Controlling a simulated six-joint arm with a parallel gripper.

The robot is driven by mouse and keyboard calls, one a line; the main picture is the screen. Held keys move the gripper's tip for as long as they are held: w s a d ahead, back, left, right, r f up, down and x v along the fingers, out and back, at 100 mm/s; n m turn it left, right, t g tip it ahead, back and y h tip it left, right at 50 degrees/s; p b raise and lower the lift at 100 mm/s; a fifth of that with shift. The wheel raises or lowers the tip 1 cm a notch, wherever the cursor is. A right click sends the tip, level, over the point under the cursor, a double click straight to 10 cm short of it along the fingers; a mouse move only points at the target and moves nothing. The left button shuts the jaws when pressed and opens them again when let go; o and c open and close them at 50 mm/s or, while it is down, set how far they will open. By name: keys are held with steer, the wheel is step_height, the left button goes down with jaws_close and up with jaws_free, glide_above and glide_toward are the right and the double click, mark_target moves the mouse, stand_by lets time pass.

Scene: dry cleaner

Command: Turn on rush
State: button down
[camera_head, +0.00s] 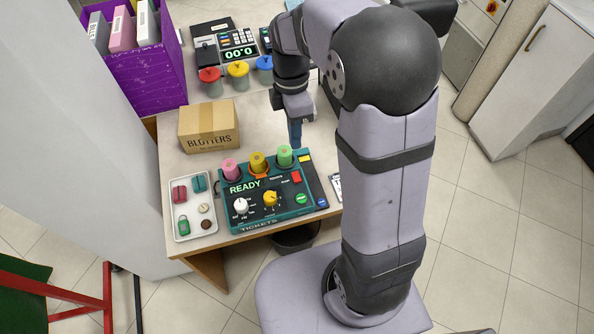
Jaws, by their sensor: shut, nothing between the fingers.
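The teal ticket console (228,212) sits at the front of the table, marked READY and TICKETS. It carries a white knob (240,205), a yellow knob (270,198), a red switch (296,177) and a green button (301,198). The small labels are too blurred for me to tell which control is rush. My gripper (295,142) points down with its fingers shut and empty, just behind the console's back right corner. It appears apart from the controls.
Pink, yellow and green rolls (257,162) stand along the console's back edge. A white tray (182,237) of small items lies to its left. A BLOTTERS box (209,128) stands behind. A register (238,44) and several colored-lid jars (238,75) are farther back. A purple bin (150,78) stands back left.

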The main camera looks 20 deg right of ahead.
mark_target(298, 181)
steer(key=f+p, duration=0.1)
steer(key=f, duration=0.3)
steer(key=s+f+p, duration=0.1)
steer(key=f, duration=0.4)
steer(key=f+p, duration=0.1)
steer(key=f, duration=0.3)
steer(key=shift+s+f, duration=0.3)
steer(key=shift+s, duration=0.05)
steer(key=shift+s+f, duration=0.2)
steer(key=shift+f, duration=0.05)
